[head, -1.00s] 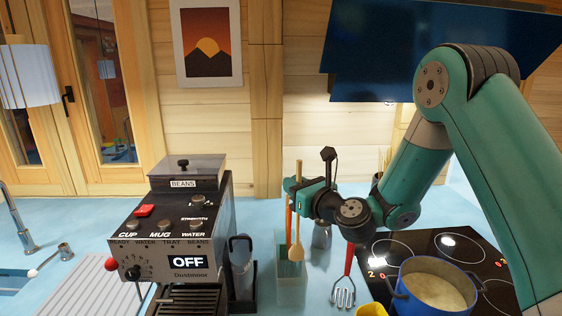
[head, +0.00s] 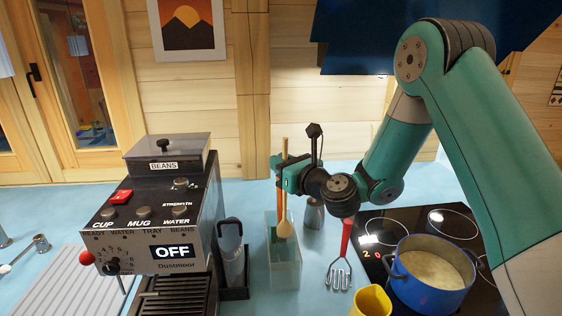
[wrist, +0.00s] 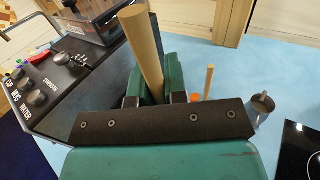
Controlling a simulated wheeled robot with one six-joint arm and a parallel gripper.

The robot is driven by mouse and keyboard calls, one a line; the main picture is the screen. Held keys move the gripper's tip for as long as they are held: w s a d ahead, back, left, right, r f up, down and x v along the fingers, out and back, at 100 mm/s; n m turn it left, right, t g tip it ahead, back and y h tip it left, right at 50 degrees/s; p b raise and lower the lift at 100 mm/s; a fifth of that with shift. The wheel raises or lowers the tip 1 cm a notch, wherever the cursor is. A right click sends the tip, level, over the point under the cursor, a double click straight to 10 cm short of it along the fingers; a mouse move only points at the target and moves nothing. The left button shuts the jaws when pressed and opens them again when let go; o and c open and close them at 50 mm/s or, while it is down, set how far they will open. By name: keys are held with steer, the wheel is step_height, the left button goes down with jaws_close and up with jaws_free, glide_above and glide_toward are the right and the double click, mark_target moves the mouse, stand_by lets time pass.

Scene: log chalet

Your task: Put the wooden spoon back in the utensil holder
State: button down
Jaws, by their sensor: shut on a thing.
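My gripper (head: 284,180) is shut on the wooden spoon (head: 285,228), gripping its handle. The handle rises above the jaws, as the wrist view also shows (wrist: 142,48), and the bowl hangs downward. The utensil holder (head: 285,273) is a translucent pale green box on the blue counter, below my gripper. The spoon's bowl overlaps the upper part of the holder in the head view; I cannot tell whether it is inside or in front. An orange handle (head: 279,195) shows just behind the spoon, partly hidden by my gripper.
A metal vessel (head: 314,213) stands behind.

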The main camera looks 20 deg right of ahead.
mark_target(286, 195)
step_height(286, 195, down, 15)
steer(key=b, duration=1.2)
steer(key=shift+f+b, duration=0.1)
steer(key=shift+b, duration=0.2)
steer(key=shift+f+b, duration=0.5)
steer(key=shift+f, duration=0.1)
steer(key=c, duration=1.1)
jaws_free()
steer(key=shift+r, duration=0.15)
steer(key=shift+r+p, duration=4.15)
steer(key=shift+p, duration=0.25)
